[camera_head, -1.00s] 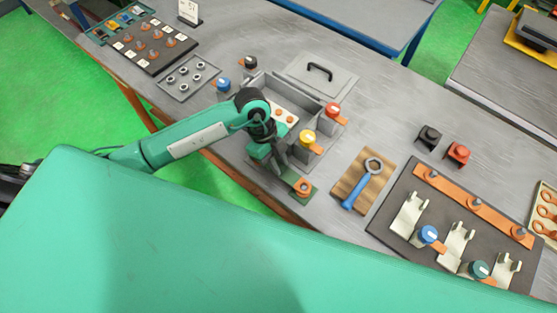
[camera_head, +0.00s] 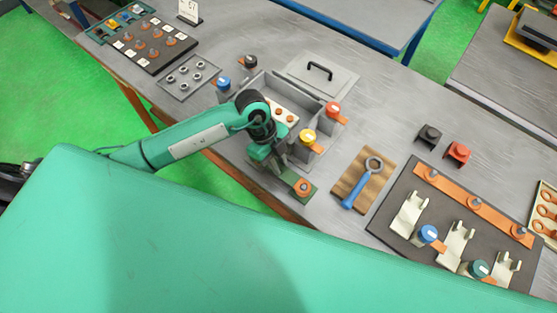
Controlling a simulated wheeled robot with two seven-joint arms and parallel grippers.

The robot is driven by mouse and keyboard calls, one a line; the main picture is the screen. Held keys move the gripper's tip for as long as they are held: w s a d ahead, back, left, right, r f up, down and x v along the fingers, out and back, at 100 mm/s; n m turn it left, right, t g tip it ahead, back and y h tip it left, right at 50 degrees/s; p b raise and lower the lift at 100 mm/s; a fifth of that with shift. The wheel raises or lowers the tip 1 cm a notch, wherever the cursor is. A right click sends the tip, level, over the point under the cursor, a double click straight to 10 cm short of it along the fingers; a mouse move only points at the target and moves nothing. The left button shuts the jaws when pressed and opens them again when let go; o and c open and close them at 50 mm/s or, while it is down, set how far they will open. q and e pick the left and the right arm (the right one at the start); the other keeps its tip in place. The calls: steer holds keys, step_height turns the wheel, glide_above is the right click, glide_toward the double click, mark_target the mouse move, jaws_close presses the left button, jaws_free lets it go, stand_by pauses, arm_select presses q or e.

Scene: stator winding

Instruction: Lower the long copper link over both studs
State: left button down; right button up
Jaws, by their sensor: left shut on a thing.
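My left gripper (camera_head: 286,166) points down at the near side of an open grey terminal box (camera_head: 318,107). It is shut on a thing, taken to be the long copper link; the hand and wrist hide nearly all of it. Two copper-coloured studs (camera_head: 284,115) show on a pale block inside the box, just beyond the wrist. I cannot tell whether the held piece touches any stud. A green plate with a copper lug (camera_head: 303,187) lies just right of the fingertips, near the table edge. My right gripper is not in view.
A blue ring spanner (camera_head: 362,182) lies on a wooden board. A dark board with a copper bar (camera_head: 470,204) is at right. A grey lid (camera_head: 320,80) lies behind the box. My own green body covers the bottom.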

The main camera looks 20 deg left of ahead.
mark_target(279, 165)
arm_select(q)
steer(key=shift+f, duration=0.7)
stand_by(1.1)
steer(key=c, duration=1.2)
jaws_free()
step_height(279, 165, up, 7)
steer(key=p, duration=0.6)
